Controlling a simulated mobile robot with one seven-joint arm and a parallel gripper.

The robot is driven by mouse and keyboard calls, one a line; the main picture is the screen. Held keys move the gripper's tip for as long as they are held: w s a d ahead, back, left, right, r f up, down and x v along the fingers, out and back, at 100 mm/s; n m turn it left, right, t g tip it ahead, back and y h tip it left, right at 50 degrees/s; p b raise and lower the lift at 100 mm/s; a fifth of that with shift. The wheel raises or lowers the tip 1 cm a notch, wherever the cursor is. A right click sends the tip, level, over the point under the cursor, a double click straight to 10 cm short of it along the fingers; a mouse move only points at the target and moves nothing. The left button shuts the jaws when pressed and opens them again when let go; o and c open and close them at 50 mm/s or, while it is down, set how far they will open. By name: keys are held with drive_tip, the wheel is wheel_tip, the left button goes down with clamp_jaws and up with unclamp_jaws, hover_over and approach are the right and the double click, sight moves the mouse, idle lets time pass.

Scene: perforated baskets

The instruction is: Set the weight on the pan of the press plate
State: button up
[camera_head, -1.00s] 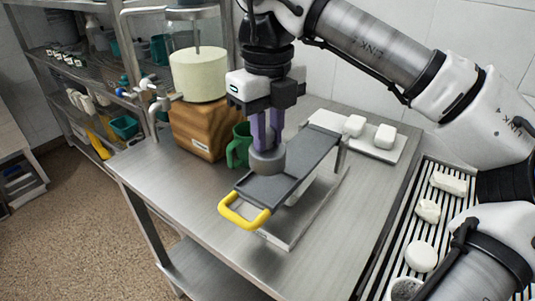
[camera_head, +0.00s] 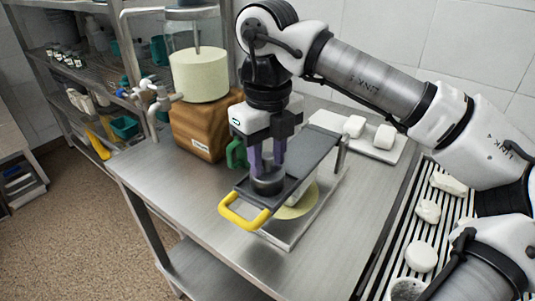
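The press plate (camera_head: 312,153) is a long dark grey tray with a yellow handle (camera_head: 244,212) at its near end. The round grey weight (camera_head: 268,184) is upright at the near end of the tray, in the pan, and appears to rest on it. My gripper (camera_head: 267,166) points straight down, its purple fingers at the top of the weight. Whether the fingers still grip it or stand slightly apart is too small to tell. A pale yellow round thing (camera_head: 298,206) shows under the plate; most of it is hidden.
A wooden block (camera_head: 200,130) with a pale green cylinder (camera_head: 199,75) stands behind left, a green mug (camera_head: 236,153) beside it. A white tray with white blocks (camera_head: 384,137) lies behind right. A slatted rack (camera_head: 394,240) is at right. The front left table is clear.

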sight(268, 155)
drive_tip(key=shift+o, duration=0.5)
drive_tip(key=shift+r, duration=0.1)
drive_tip(key=shift+r, duration=0.2)
wheel_tip(268, 155, up, 12)
drive_tip(key=shift+f, duration=0.15)
idle(1.2)
